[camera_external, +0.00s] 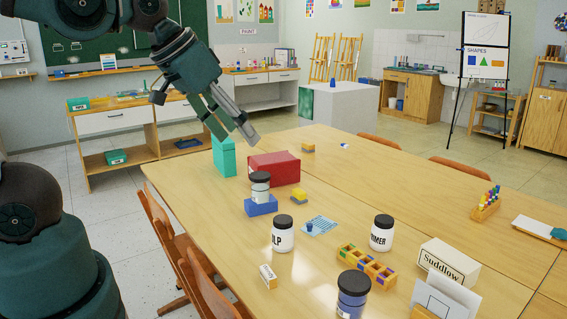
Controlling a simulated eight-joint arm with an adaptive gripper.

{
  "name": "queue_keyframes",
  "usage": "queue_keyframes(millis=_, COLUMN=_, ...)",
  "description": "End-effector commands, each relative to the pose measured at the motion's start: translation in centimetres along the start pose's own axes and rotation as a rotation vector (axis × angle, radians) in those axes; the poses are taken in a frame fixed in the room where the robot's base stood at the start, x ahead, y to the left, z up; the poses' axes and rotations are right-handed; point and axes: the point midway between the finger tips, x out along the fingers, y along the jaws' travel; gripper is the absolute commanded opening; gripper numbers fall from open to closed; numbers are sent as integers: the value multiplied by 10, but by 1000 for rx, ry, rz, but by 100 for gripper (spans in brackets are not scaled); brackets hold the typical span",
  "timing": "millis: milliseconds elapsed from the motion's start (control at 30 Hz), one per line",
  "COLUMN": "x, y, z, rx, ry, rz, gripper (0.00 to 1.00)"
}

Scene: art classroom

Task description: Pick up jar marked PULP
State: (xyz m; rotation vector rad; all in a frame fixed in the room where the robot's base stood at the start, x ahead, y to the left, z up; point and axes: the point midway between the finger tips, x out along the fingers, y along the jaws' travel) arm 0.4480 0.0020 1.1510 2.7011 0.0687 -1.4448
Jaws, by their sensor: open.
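The PULP jar (282,236) is a white jar with a black lid, upright on the wooden table; only the letters "LP" of its label face the camera. My gripper (237,138) is open and empty, in the air up and left of the jar, near the red box and the teal box. A similar white jar (381,236) with "IMER" showing stands to the right. Another black-lidded jar (260,190) is on a blue block, its label unreadable. A jar with dark blue contents (352,296) stands at the front.
A red box (274,168) and a teal box (223,157) stand behind the jars. A sectioned wooden tray (366,266), a small labelled block (268,276), a blue cup (309,227) and a white Suddlow box (448,261) lie around. The table's right middle is mostly clear.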

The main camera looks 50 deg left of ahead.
Motion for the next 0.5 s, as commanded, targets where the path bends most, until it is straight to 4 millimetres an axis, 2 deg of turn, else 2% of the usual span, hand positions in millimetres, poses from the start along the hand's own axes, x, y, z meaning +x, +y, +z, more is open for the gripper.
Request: queue_keyframes(millis=500, x=53, y=-7, z=-17, rx=-326, ry=-114, rz=-37, gripper=58)
